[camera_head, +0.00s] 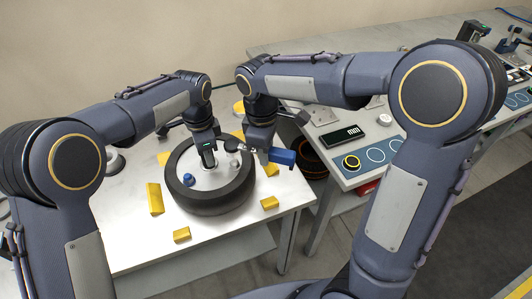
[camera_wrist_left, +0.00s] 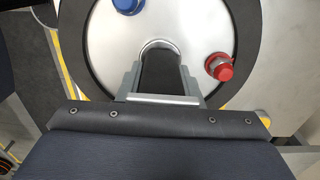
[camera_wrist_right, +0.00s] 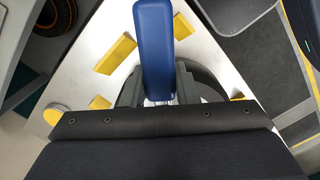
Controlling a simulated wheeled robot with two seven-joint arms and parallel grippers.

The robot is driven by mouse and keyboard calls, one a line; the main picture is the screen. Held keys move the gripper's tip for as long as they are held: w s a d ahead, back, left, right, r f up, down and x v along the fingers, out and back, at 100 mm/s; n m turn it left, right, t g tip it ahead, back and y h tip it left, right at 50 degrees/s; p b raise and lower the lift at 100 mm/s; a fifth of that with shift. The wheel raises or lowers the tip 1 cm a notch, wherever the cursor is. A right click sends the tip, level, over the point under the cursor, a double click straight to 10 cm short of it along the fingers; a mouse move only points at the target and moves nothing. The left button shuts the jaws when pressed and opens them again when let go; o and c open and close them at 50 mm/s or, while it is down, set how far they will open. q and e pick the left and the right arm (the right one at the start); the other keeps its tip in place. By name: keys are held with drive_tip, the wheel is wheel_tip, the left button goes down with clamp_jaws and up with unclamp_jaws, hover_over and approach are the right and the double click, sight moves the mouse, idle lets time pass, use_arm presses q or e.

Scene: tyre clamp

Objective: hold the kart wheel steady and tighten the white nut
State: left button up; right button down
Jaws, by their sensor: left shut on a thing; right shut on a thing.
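The kart wheel (camera_head: 210,205), a black tyre with a pale disc, lies flat on the white table. My left gripper (camera_head: 209,162) points down at the middle of the disc and is shut on the wheel's centre; the gripped part is mostly hidden. A blue nut (camera_head: 188,179) sits on the disc to its left and also shows in the left wrist view (camera_wrist_left: 128,5). A red nut (camera_wrist_left: 219,67) shows there too. My right gripper (camera_head: 264,150) is shut on a blue-handled wrench (camera_head: 282,157), whose head reaches over the wheel's right side.
Yellow blocks (camera_head: 155,199) stand around the wheel on the white table (camera_head: 135,252). A gap separates the two tables.

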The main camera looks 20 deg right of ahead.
idle(0.4)
use_arm(q)
drive_tip(key=o, duration=1)
drive_tip(key=shift+r, duration=0.1)
wheel_tip(320, 180, up, 12)
drive_tip(key=shift+f, duration=0.2)
drive_tip(key=shift+r, duration=0.15)
